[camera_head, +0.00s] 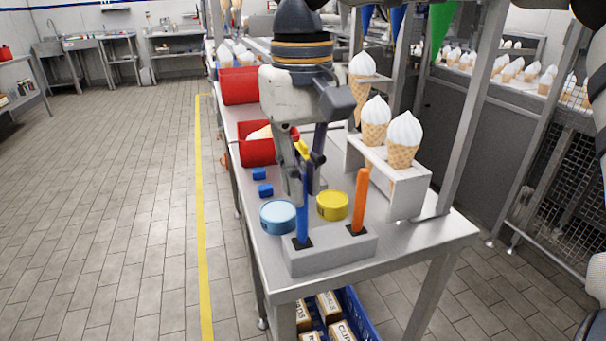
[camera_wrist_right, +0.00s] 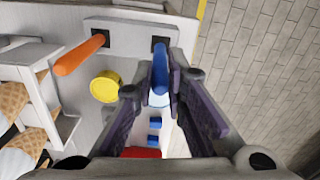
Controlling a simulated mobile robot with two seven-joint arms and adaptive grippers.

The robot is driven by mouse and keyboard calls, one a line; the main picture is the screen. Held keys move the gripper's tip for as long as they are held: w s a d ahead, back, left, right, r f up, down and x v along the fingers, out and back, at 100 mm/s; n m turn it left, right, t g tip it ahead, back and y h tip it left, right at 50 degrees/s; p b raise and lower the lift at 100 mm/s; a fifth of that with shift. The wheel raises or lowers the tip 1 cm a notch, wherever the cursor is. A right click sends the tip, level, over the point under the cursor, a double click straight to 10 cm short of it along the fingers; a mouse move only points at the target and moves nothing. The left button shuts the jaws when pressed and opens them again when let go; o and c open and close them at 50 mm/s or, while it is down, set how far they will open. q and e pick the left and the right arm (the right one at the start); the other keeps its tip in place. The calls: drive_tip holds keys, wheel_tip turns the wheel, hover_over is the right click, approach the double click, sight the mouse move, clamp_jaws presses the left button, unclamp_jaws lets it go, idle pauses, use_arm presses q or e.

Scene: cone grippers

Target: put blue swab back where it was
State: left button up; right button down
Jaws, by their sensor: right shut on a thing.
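My right gripper (camera_head: 304,186) is shut on the upright blue swab (camera_head: 303,222), with the fingers around its upper part. The swab's lower end is at the left black socket of the grey holder (camera_head: 331,258); I cannot tell how deep it sits. The orange swab (camera_head: 360,202) stands in the right socket, leaning slightly. In the right wrist view the blue swab (camera_wrist_right: 160,70) is between the fingers of the right gripper (camera_wrist_right: 161,88), and its far end meets the black socket. The orange swab (camera_wrist_right: 80,56) stands apart to the left. My left gripper is not in view.
A white rack (camera_head: 409,190) with ice cream cones is at the right. Small blue blocks (camera_head: 265,190) and red bins (camera_head: 257,152) lie farther back. The table's front right corner is clear.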

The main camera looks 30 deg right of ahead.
drive_tip(key=shift+s, duration=0.1)
drive_tip(key=shift+f, duration=0.45)
drive_tip(key=c, duration=1.6)
unclamp_jaws()
wheel_tip(320, 180, up, 13)
